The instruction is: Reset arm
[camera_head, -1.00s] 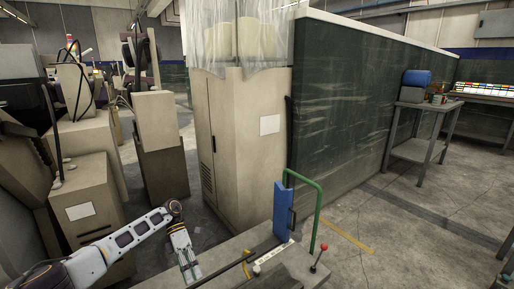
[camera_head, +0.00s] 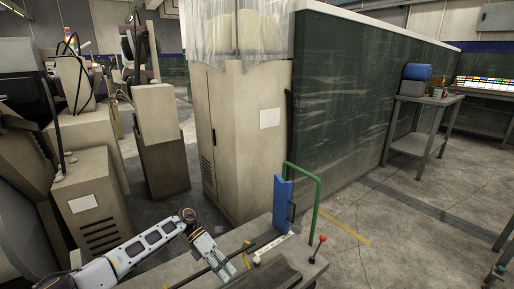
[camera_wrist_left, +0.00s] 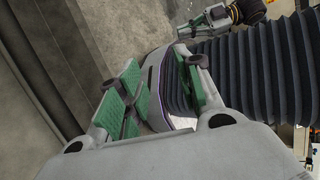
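My left arm comes in from the lower left in the head view. My left gripper (camera_head: 226,272) points down beside the grey machine bed (camera_head: 312,268) at the bottom. In the left wrist view the same gripper (camera_wrist_left: 160,88) shows two green-padded fingers standing apart, with nothing held between them. My black bellows column shows behind the right finger. What looks like my right gripper (camera_wrist_left: 214,17) shows small at the top of the wrist view, with a green pad; its opening cannot be made out. My right arm is not seen in the head view.
A blue block (camera_head: 282,205) and green bent rail (camera_head: 317,195) stand on the bed, with a red-knobbed lever (camera_head: 322,240). A beige cabinet (camera_head: 237,140) stands behind. A green wall panel (camera_head: 345,95) and a table (camera_head: 425,104) are further right. Floor at right is clear.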

